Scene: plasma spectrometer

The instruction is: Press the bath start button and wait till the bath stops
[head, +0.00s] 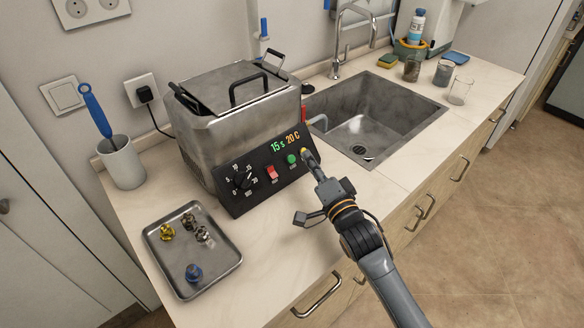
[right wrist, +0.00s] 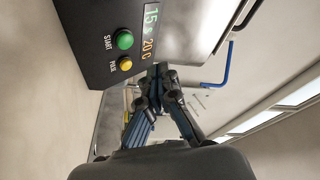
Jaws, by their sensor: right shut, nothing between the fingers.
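The steel bath (head: 235,115) stands on the counter with its lid (head: 225,85) on. Its slanted black front panel carries a display (head: 285,143) reading 15 s and 20 C, a black dial (head: 243,181), a red switch (head: 272,173) and the green start button (head: 292,158). The green button, marked START, also shows in the right wrist view (right wrist: 124,39), with a yellow button (right wrist: 125,64) beside it. My right gripper (head: 309,157) is shut and empty, its tips close to the panel's right end near the yellow button. I cannot tell whether they touch. My left gripper is out of view.
A metal tray (head: 224,271) with several small parts lies in front of the bath at the left. A cup with a blue-handled brush (head: 121,163) stands behind it. A sink (head: 390,105) is at the right, with jars (head: 443,73) beyond.

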